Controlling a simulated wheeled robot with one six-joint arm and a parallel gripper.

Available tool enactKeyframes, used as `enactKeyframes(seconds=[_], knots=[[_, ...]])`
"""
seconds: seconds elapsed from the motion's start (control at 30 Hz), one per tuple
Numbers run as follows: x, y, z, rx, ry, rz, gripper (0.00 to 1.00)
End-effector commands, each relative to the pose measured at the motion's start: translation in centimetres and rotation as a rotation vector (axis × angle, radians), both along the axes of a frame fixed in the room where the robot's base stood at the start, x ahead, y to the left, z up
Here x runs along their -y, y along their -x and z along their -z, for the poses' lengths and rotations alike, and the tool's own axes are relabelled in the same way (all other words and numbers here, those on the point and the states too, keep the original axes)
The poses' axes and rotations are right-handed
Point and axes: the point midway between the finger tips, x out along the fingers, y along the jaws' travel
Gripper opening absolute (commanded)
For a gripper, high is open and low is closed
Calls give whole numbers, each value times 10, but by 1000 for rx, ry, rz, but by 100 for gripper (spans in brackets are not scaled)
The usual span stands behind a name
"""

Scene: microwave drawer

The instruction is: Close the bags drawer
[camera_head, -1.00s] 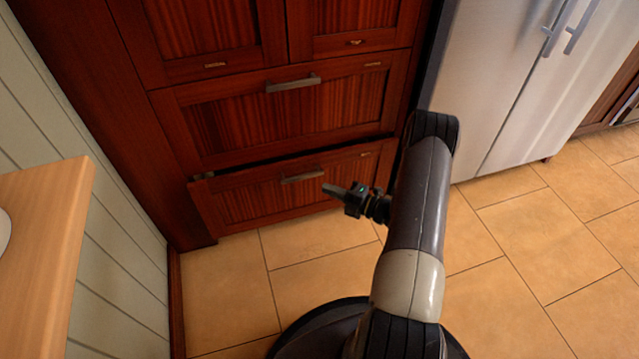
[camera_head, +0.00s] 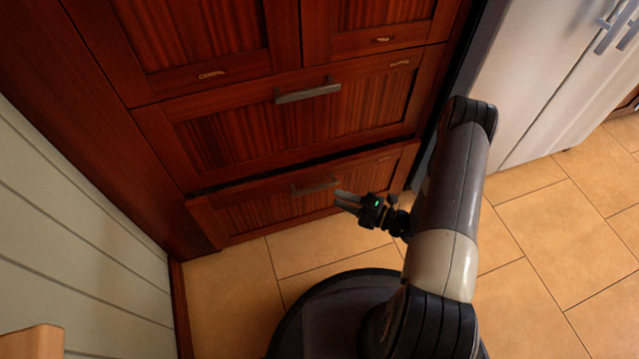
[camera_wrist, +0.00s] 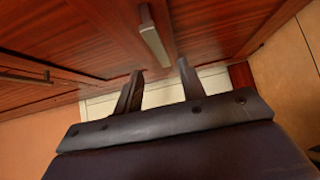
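The bottom drawer (camera_head: 265,205) of the dark red wooden cabinet is slightly open, with a narrow dark gap along its top edge. Its small label is too blurred to read, so I cannot confirm it is the bags drawer. Its grey bar handle (camera_head: 315,187) also shows ahead of my fingers in the wrist view (camera_wrist: 152,38). My gripper (camera_head: 342,200) is low in front of this drawer, just right of the handle. In the wrist view my gripper (camera_wrist: 163,75) has its two fingers apart with nothing held between them. I cannot tell whether the fingertips touch the drawer front.
The drawer above (camera_head: 290,115) looks shut and has its own handle (camera_head: 308,92). A steel fridge (camera_head: 545,80) stands to the right. A pale panelled wall (camera_head: 70,220) is on the left, with a wooden corner (camera_head: 35,342) at lower left. Tiled floor (camera_head: 540,270) is clear at right.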

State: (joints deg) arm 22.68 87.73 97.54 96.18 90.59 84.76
Motion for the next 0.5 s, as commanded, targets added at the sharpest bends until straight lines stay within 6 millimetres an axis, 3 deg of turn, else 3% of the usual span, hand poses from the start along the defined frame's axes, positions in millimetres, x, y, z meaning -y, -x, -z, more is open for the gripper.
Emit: enactKeyframes(seconds=[0.5], knots=[[-66, -36, 1, 1, 0, -2, 38]])
